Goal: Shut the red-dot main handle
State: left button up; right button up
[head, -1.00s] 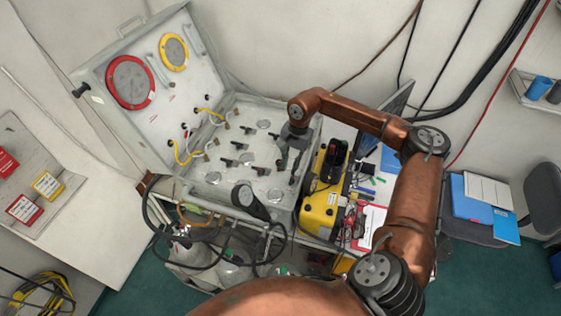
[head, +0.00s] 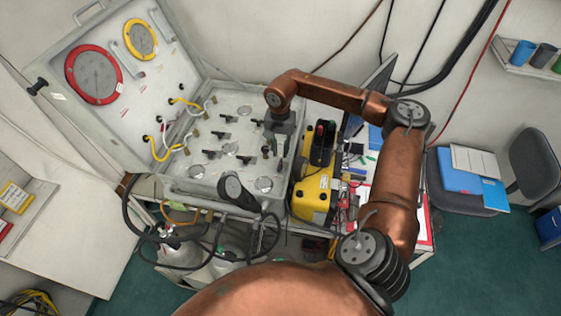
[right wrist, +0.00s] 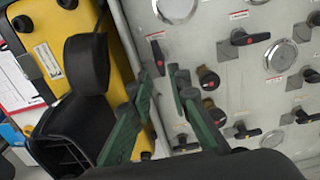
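The grey valve panel (head: 200,178) lies in the open case, with several black handles on it. In the right wrist view, one black bar handle with a red dot (right wrist: 250,38) lies right of my fingers. Another dark handle (right wrist: 158,57) stands just beyond the fingertips, partly in line with the gap. My left gripper is not in view.
A yellow case (head: 312,198) stands close along the panel's right edge. A black round device (head: 234,188) with hoses sits at the panel's front edge. The upright lid (head: 130,105) carries red and yellow ringed gauges. Round gauges (right wrist: 282,57) lie between the handles.

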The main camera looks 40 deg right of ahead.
aim_at(280, 163)
notch_tip(280, 163, down, 5)
jog(key=shift+f+p, duration=0.1)
jog(key=shift+p, duration=0.45)
jog(key=shift+f, duration=0.5)
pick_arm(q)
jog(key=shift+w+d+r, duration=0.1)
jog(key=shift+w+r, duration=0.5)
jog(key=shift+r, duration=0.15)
pick_arm(e)
jog(key=shift+f, duration=0.1)
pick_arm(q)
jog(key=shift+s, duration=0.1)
pick_arm(e)
jog(key=shift+c, duration=0.5)
grip_shut()
